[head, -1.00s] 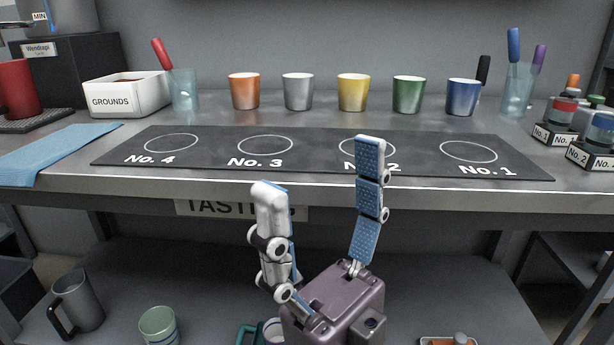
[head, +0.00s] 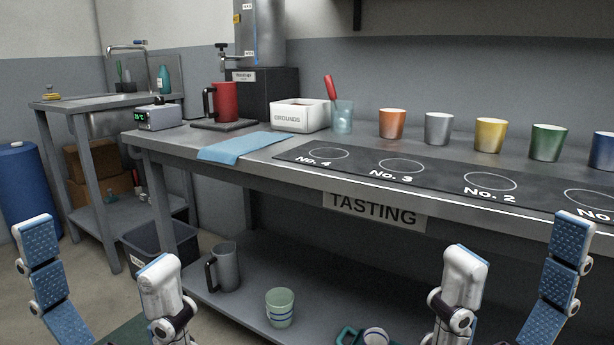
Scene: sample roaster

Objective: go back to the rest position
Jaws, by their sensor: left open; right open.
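My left gripper (head: 98,268) is at the lower left of the head view, its two padded fingers spread wide apart with nothing between them. My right gripper (head: 515,265) is at the lower right, also spread open and empty. The palms of both grippers are cut off by the lower frame edge.
On the bench are a black mat (head: 445,181) with numbered circles, a row of coloured cups, a GROUNDS box (head: 300,117), a blue cloth (head: 238,147) and a red pitcher (head: 223,101). A grey pitcher (head: 226,267) and a green cup (head: 280,307) stand on the lower shelf. A sink table (head: 62,104) stands left.

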